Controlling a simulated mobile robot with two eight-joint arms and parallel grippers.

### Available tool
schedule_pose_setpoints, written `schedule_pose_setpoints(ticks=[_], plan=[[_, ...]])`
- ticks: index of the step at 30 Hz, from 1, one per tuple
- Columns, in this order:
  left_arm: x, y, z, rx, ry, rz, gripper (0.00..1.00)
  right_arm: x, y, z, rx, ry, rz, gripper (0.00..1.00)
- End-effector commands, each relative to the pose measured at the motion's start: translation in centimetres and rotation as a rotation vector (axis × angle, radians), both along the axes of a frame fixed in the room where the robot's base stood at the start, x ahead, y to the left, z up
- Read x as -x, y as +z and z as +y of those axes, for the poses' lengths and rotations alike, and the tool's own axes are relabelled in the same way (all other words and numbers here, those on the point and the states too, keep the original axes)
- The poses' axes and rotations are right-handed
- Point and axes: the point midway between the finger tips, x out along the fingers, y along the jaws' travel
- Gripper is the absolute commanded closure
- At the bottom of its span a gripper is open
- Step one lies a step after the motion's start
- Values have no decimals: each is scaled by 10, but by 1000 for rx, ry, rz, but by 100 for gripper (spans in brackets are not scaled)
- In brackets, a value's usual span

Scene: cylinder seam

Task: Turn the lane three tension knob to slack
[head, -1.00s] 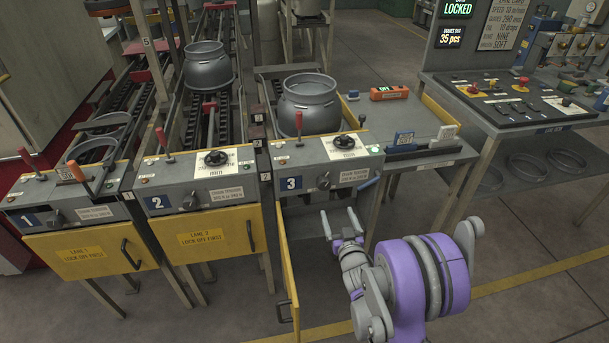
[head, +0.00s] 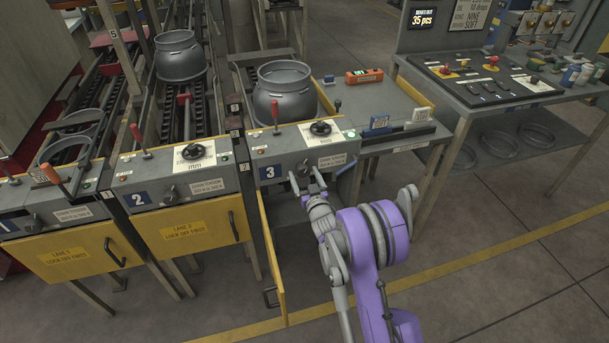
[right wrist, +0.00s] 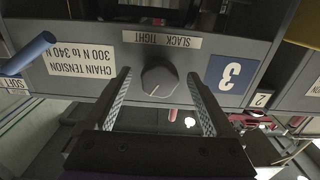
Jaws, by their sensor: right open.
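The lane three tension knob (head: 303,167) is a dark grey knob on the front panel of the lane marked 3 (head: 270,171). In the right wrist view the knob (right wrist: 160,80) sits between the fingertips, with a light line on its face and an upside-down SLACK TIGHT label (right wrist: 162,39) beside it. My right gripper (head: 306,181) is open in front of the knob, one finger on each side. In the right wrist view the open gripper (right wrist: 158,76) shows gaps between both fingers and the knob. My left gripper is not in view.
The lane three yellow door (head: 272,262) hangs open below the panel, left of my right arm. A red-handled lever (head: 275,115) and a black handwheel (head: 320,128) stand on top. A blue handle (right wrist: 28,53) juts out near the panel. Floor to the right is clear.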

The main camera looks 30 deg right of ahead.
Motion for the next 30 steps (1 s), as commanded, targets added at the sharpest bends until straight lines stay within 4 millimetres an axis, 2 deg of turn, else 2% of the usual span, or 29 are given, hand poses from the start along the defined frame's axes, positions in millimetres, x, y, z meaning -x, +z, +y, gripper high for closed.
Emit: schedule_pose_setpoints(ticks=[8,22,30], plan=[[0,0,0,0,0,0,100,-1,0,0,0,0,0,11],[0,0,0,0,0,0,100,-1,0,0,-1,0,0,96],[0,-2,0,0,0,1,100,-1,-1,0,25,0,6,96]])
